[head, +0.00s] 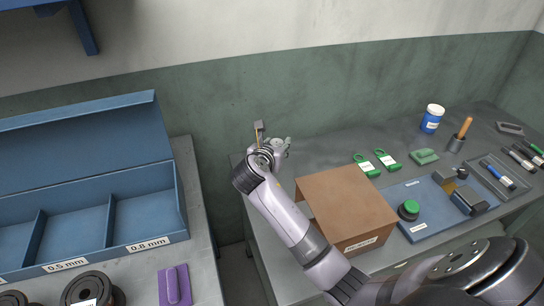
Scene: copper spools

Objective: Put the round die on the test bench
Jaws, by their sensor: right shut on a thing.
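My right gripper (272,146) is at the end of the arm that crosses the middle of the head view. It is near the left edge of the grey bench (325,158) on the right. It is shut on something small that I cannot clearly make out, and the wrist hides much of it. A small grey-brown piece (259,128) shows at its tip, and I cannot tell whether it is the round die or a finger. I see no round die clearly elsewhere. My left gripper is not in view.
On the bench are a brown box (348,205), green padlocks (367,164), a blue board (425,195) with a green button (411,207), a jar (432,118) and pens. Left are a blue compartment box (76,218), dark spools (90,289) and a purple object (174,286).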

